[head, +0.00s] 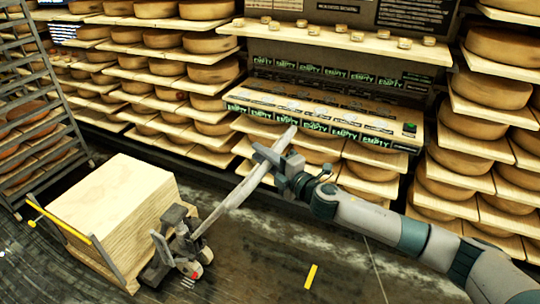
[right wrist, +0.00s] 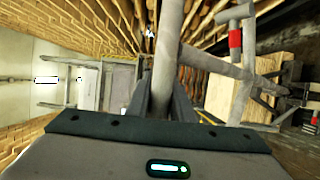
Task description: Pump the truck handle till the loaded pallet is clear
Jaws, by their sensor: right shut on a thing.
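In the right wrist view the handle (right wrist: 166,60) runs between the two fingers. The load, a block of pale boards (head: 112,200), sits beside the truck's upright; it also shows in the right wrist view (right wrist: 262,82). The pallet's underside and any gap to the floor cannot be made out. My left gripper is out of view.
Shelves of cheese wheels (head: 370,172) line the back. A sloped counter with "EMPTY" labels (head: 320,108) stands behind the handle. A metal rack (head: 50,95) is at the left. A yellow bar (head: 62,224) crosses before the load. Open floor (head: 270,255) lies right of the truck.

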